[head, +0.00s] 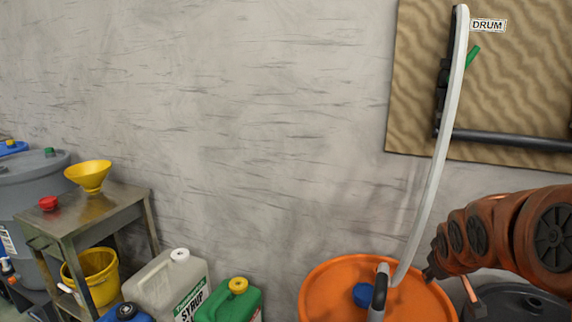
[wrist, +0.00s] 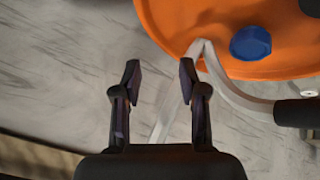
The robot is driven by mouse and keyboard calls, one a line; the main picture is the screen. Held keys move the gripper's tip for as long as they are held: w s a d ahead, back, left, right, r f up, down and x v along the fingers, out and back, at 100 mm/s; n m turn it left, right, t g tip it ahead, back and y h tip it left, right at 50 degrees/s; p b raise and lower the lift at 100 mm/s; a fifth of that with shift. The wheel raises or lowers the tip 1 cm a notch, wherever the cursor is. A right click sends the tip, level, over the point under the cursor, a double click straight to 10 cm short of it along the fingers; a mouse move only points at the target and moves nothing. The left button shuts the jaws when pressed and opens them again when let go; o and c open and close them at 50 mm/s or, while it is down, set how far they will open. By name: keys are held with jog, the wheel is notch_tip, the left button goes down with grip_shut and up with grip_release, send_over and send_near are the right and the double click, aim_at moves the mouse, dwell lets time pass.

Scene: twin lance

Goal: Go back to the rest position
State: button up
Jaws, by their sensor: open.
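My gripper (wrist: 158,82) is open and empty in the wrist view, its two dark fingers apart. The orange drum (wrist: 200,25) with a blue cap (wrist: 250,43) lies just beyond the fingertips in that view. In the head view my orange arm comes in from the right, and its dark end is beside the right part of the orange drum top (head: 335,285). The fingers are too small to make out there. A pale curved tube (head: 440,150) rises from a grey handle (head: 380,290) at the drum top to the wall board.
A brown board (head: 510,90) with a "DRUM" label (head: 488,25) and a dark bar hangs on the wall. A metal table (head: 100,215) with a yellow funnel (head: 90,174) and red cap (head: 48,203) stands left. White (head: 165,285) and green (head: 225,305) canisters stand between.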

jog(key=s+a+f+g+y, duration=0.1)
jog(key=s+a+f+g, duration=0.2)
jog(key=s+a, duration=0.55)
jog(key=s+a+f+m+g+y, duration=0.1)
jog(key=s+a+f+g, duration=0.3)
jog(key=s, duration=0.7)
jog(key=s+a+f+g+y, duration=0.1)
jog(key=s+a+g, duration=0.2)
jog(key=s+a, duration=0.55)
notch_tip(320, 180, up, 20)
jog(key=d+t+p, duration=0.1)
jog(key=p, duration=1.8)
jog(key=shift+s+d+t, duration=0.2)
jog(key=shift+s+t, duration=0.1)
jog(key=shift+s, duration=0.15)
jog(key=shift+f, duration=0.15)
